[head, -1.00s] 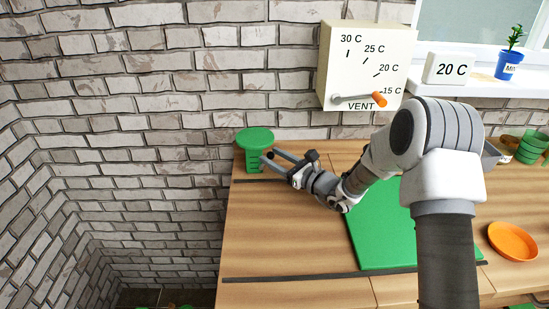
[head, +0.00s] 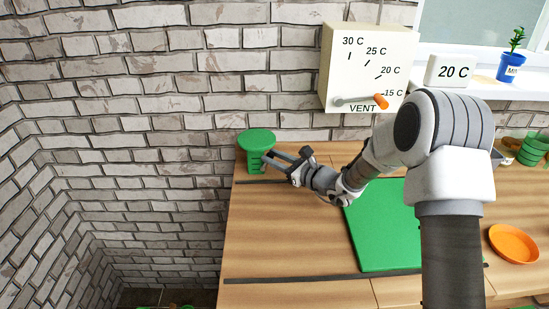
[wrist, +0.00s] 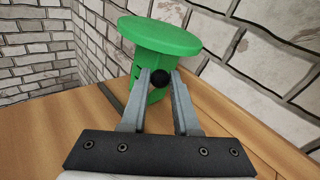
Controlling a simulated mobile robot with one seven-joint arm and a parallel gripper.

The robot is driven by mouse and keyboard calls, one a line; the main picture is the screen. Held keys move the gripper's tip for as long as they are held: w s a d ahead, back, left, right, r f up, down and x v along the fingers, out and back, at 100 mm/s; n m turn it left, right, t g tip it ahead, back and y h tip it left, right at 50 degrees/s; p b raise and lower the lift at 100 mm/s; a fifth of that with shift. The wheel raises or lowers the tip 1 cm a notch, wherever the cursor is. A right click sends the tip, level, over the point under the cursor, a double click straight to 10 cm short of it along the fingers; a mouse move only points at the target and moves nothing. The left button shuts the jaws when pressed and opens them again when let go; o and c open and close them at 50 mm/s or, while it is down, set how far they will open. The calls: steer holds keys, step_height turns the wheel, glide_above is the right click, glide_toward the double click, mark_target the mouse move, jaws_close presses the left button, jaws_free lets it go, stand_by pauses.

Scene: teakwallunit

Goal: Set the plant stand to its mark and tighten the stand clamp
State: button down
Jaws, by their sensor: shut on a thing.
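The green plant stand (head: 256,140) stands upright at the far left corner of the wooden bench, near the brick wall. It has a round top plate and a thicker body below, and it also shows in the wrist view (wrist: 160,36). My gripper (head: 267,160) reaches it from the right. In the wrist view, the fingertips (wrist: 160,78) are shut on a small black round knob, the stand clamp (wrist: 160,80), on the near side of the stand under the top plate. The marks on the stand's body are mostly hidden by the fingers and too small to read.
A cream vent box (head: 363,68) with an orange-tipped lever hangs on the wall. A green mat (head: 382,235) lies on the bench right of my gripper. An orange dish (head: 514,244) and green pots (head: 532,148) stand farther right. A blue potted plant (head: 511,68) stands on the sill.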

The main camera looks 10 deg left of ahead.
steer(key=c, duration=0.7)
jaws_free()
steer(key=shift+o, duration=0.2)
steer(key=v, duration=1.7)
steer(key=shift+d+p, duration=0.3)
steer(key=shift+p, duration=0.1)
steer(key=s+a+r+n+g+h+p, duration=0.1)
steer(key=s+r+n+g+h+p, duration=0.1)
steer(key=s+r+n+g, duration=0.45)
steer(key=s+r+n+g+h+p, duration=0.2)
steer(key=s+r+n, duration=0.2)
steer(key=s+n, duration=0.5)
steer(key=s+d+r+n+t+h+p, duration=0.1)
steer(key=s+d+r+n+t+h, duration=0.1)
steer(key=d, duration=0.6)
steer(key=s+d+r+n+t+h+p, duration=0.2)
steer(key=s+d+r+n+t+h, duration=0.1)
steer(key=s+d+r+h, duration=0.3)
steer(key=s+d+n+h, duration=0.1)
steer(key=s+h, duration=0.1)
steer(key=s, duration=0.1)
steer(key=shift+s+d+r+n, duration=0.15)
steer(key=shift+d+r+n, duration=0.2)
